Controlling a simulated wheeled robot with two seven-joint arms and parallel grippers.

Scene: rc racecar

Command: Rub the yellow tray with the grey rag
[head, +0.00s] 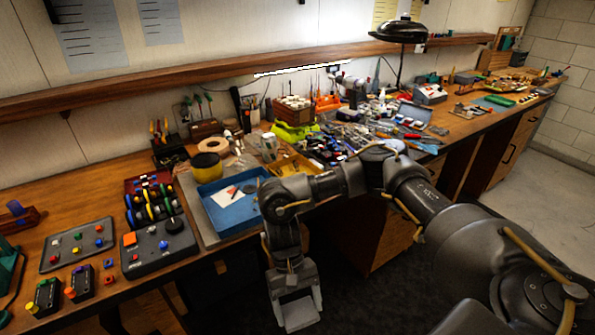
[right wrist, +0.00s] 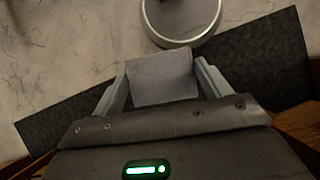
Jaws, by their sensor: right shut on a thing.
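The yellow tray (head: 293,165) lies on the workbench behind a blue tray, partly hidden by my right arm. My right gripper (head: 297,308) hangs low in front of the bench, pointing down and well apart from the tray. In the right wrist view its fingers (right wrist: 160,80) are shut on a grey, folded-looking piece, which I take for the grey rag (right wrist: 161,76). My left gripper is not in view.
The blue tray (head: 231,209) with a white sheet stands near the front edge. A black control box (head: 158,247) sits to its left. Tools and parts crowd the bench on the right. A dark lamp (head: 400,31) rises behind. The floor in front is open.

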